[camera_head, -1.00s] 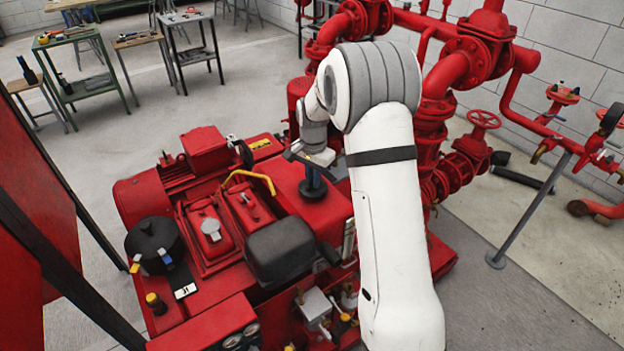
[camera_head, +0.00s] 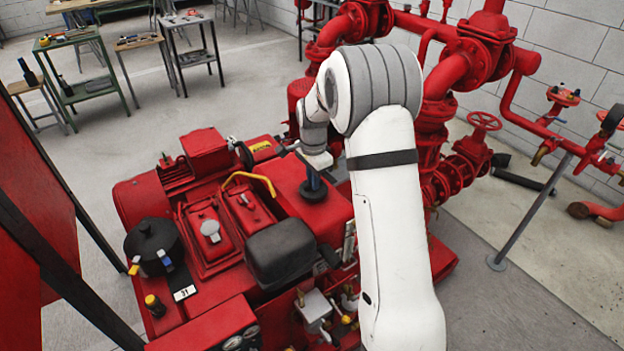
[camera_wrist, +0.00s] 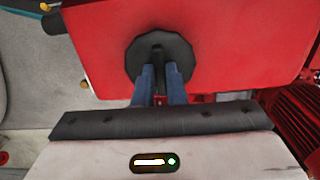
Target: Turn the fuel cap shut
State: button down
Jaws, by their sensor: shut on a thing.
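The fuel cap (camera_wrist: 160,41) is a dark, many-sided disc with a raised bar across its middle, on a flat red tank top (camera_wrist: 230,50). In the head view the cap (camera_head: 312,196) shows as a small dark disc on the red tank, partly hidden by my fingers. My gripper (camera_wrist: 160,74) has its two blue fingers closed on either side of the cap's bar. In the head view my gripper (camera_head: 314,180) points down onto the cap. The bar's near end is hidden between the fingers.
A black box-shaped part (camera_head: 280,250) sits beside the tank. A yellow bent handle (camera_head: 250,181) is to the left. Red pipes and valves (camera_head: 455,90) rise close to the right of my arm. Open floor lies behind the engine.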

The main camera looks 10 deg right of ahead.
jog(key=c, duration=1.5)
grip_release()
notch_tip(320, 180, up, 8)
jog(key=shift+f, duration=0.1)
jog(key=shift+s, duration=0.1)
jog(key=s+r+n+t, duration=0.1)
jog(key=s+n, duration=0.3)
jog(key=s, duration=0.6)
jog(key=s+r+n, duration=0.3)
jog(key=s+n, duration=0.2)
jog(key=s, duration=0.6)
jog(key=s+r+n+t, duration=0.1)
jog(key=s+n, duration=0.3)
jog(key=s, duration=0.6)
jog(key=shift+s+d+r+n+t, duration=0.2)
jog(key=shift+s+r+n+t, duration=0.15)
jog(key=shift+r, duration=0.2)
